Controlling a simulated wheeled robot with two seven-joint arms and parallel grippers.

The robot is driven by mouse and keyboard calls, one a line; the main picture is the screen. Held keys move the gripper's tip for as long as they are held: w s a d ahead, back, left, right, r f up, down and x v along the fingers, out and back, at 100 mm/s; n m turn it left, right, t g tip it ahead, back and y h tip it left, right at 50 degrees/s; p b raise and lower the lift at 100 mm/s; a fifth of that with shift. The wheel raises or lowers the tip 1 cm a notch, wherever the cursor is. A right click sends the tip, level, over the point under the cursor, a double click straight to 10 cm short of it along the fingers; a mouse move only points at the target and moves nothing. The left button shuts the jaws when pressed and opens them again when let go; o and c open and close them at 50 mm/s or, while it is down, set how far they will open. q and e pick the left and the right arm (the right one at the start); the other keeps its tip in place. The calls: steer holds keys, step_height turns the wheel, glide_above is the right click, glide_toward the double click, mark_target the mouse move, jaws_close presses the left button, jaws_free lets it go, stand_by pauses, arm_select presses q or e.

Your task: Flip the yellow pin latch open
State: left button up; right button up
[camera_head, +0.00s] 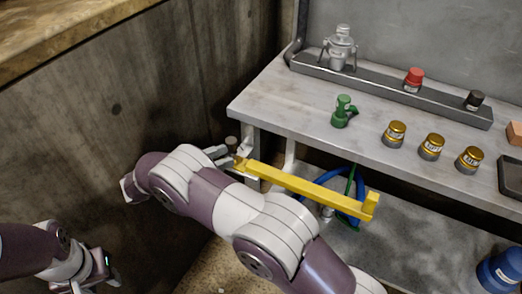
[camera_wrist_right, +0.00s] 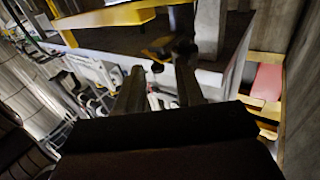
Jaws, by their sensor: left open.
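The yellow latch bar (camera_head: 305,186) runs slantwise below the front edge of the grey bench, with an upturned block at its right end. In the right wrist view the yellow bar (camera_wrist_right: 110,19) crosses the top left. My right arm reaches across to the bar's left end. My right gripper (camera_wrist_right: 160,72) has its two dark fingers apart, below the bar in that view. A small dark and orange part, blurred, shows just past the fingertips; I cannot tell whether they touch it. My left gripper (camera_head: 92,272) is open and empty at the bottom left, far from the latch.
The bench top (camera_head: 290,110) holds a green piece (camera_head: 343,111), several gold-topped jars, and a rail with a silver figure (camera_head: 340,48) and a red-capped jar (camera_head: 413,79). A blue container (camera_head: 500,270) stands at the lower right. A dark wall panel (camera_head: 120,110) stands close on the left.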

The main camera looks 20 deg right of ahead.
arm_select(q)
step_height(320, 180, down, 9)
steer(key=b, duration=0.7)
arm_select(e)
steer(key=s+a+n+t+y+p, duration=0.45)
steer(key=s+n+t+y, duration=0.65)
steer(key=t, duration=0.4)
steer(key=w+a+r+n+g+y+p, duration=0.1)
steer(key=w+r+n+g+y+p, duration=0.2)
steer(key=r+p, duration=0.45)
steer(key=w+r+n+g+y+p, duration=0.1)
steer(key=r+n+g+y+p, duration=0.3)
steer(key=p, duration=0.6)
arm_select(q)
step_height(320, 180, up, 34)
steer(key=p, duration=1.2)
steer(key=shift+r, duration=0.25)
arm_select(e)
steer(key=s+d+r+g, duration=0.7)
steer(key=s+d+r, duration=0.3)
steer(key=s+r, duration=0.1)
steer(key=shift+s+d+r, duration=0.25)
steer(key=shift+s+r, duration=0.05)
steer(key=shift+s, duration=0.1)
